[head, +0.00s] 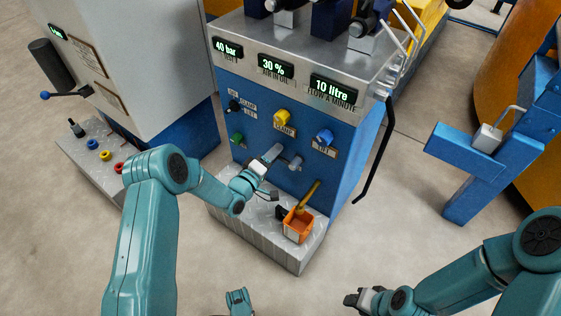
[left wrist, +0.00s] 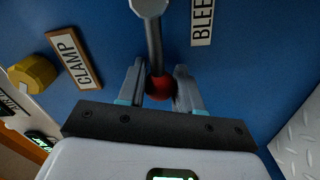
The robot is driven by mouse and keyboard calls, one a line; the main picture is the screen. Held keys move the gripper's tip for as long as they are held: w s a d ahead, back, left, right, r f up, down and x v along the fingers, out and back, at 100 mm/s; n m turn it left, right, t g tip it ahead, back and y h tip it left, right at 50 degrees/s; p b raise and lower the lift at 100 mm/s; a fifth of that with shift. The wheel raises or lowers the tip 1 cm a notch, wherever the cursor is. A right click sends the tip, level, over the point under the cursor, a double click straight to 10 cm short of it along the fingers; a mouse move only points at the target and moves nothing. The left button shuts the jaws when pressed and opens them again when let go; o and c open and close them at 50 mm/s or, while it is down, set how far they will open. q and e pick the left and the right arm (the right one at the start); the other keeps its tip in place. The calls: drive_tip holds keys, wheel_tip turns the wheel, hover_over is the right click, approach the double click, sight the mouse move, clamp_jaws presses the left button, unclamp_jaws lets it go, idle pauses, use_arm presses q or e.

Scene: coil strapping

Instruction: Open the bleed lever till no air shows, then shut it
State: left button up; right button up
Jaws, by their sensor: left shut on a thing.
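The bleed lever (left wrist: 154,45) is a grey rod with a red ball knob (left wrist: 160,88) at its end, on the blue panel. My left gripper (left wrist: 160,78) has its two fingers on either side of the knob and is shut on it. In the head view my left gripper (head: 262,178) reaches the panel front and hides the knob. The air display (head: 275,66) reads 30 % air in oil. My right gripper (head: 360,299) is low in the head view, away from the panel; its jaw gap cannot be made out.
Displays for 40 bar (head: 227,48) and 10 litre (head: 333,91) sit above the panel. A yellow clamp knob (head: 282,117) and a blue knob (head: 324,137) are near the lever. An orange container (head: 298,227) stands on the plate below. A blue stand (head: 470,165) is at right.

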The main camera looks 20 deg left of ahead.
sight(286, 140)
use_arm(q)
drive_tip(key=shift+o, duration=0.2)
drive_tip(key=shift+s+d+r+p, duration=0.1)
drive_tip(key=shift+d+r+p, duration=0.25)
drive_tip(key=shift+r, duration=0.2)
drive_tip(key=shift+s+d+r+p, duration=0.15)
drive_tip(key=shift+d+r+p, duration=0.2)
drive_tip(key=shift+r, duration=0.25)
drive_tip(key=shift+s+d+r+p, duration=0.1)
drive_tip(key=shift+d+r+p, duration=0.15)
drive_tip(key=shift+r+p, duration=0.25)
drive_tip(key=shift+o, duration=0.2)
drive_tip(key=shift+d+r+p, duration=0.2)
drive_tip(key=shift+r+p, duration=0.25)
drive_tip(key=shift+r, duration=0.35)
drive_tip(key=shift+a+r, duration=0.1)
drive_tip(key=shift+a, duration=0.05)
drive_tip(key=shift+c, duration=0.3)
idle(2.8)
